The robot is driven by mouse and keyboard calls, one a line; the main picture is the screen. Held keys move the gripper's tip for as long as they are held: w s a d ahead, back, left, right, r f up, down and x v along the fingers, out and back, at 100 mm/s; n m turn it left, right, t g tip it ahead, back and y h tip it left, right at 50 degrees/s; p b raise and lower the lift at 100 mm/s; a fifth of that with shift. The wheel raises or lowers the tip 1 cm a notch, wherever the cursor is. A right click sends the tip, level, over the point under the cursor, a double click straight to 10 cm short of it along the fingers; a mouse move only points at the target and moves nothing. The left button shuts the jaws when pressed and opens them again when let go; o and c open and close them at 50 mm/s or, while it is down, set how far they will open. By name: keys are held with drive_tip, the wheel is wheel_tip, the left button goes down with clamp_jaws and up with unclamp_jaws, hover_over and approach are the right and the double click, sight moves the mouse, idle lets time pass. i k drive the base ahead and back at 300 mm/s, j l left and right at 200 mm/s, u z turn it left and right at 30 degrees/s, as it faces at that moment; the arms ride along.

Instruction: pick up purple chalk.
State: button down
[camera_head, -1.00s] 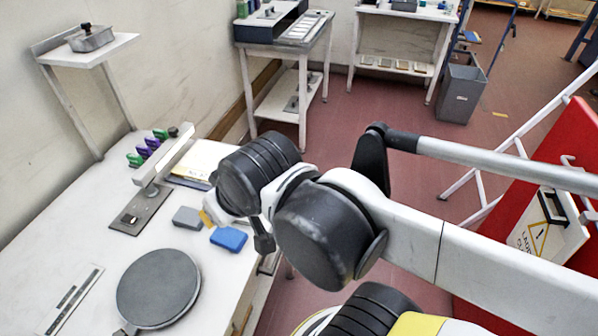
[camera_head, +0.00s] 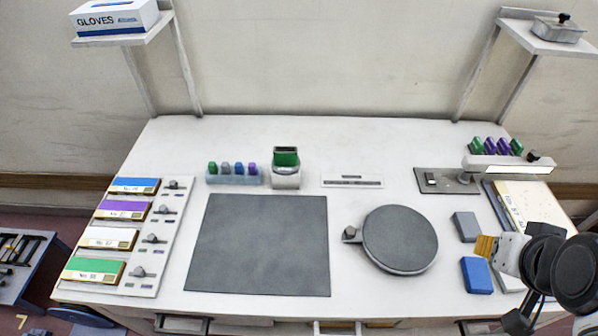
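I cannot tell for sure which purple thing is the chalk. A small purple piece (camera_head: 251,168) stands at the right end of a row of green and blue pieces in a pale holder (camera_head: 222,179) at the table's back. Larger purple pieces (camera_head: 490,146) stand between green ones at the back right, behind a white lamp-like bar.
A dark mat (camera_head: 258,245) lies mid-table, with a round grey plate (camera_head: 400,239) to its right. Grey (camera_head: 466,227) and blue (camera_head: 477,275) blocks lie near my gripper. A green-topped container (camera_head: 286,170) stands beside the holder. Labelled colour blocks (camera_head: 122,209) line the left.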

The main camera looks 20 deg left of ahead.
sight(252, 166)
drive_tip(key=u, duration=1.55)
drive_tip(key=i+j+z, duration=0.2)
drive_tip(key=j, duration=0.15)
drive_tip(key=i+j+z, duration=0.25)
drive_tip(key=j+z, duration=0.2)
drive_tip(key=j, duration=0.3)
drive_tip(key=i+j+z, duration=0.2)
drive_tip(key=j, duration=0.2)
drive_tip(key=k, duration=0.05)
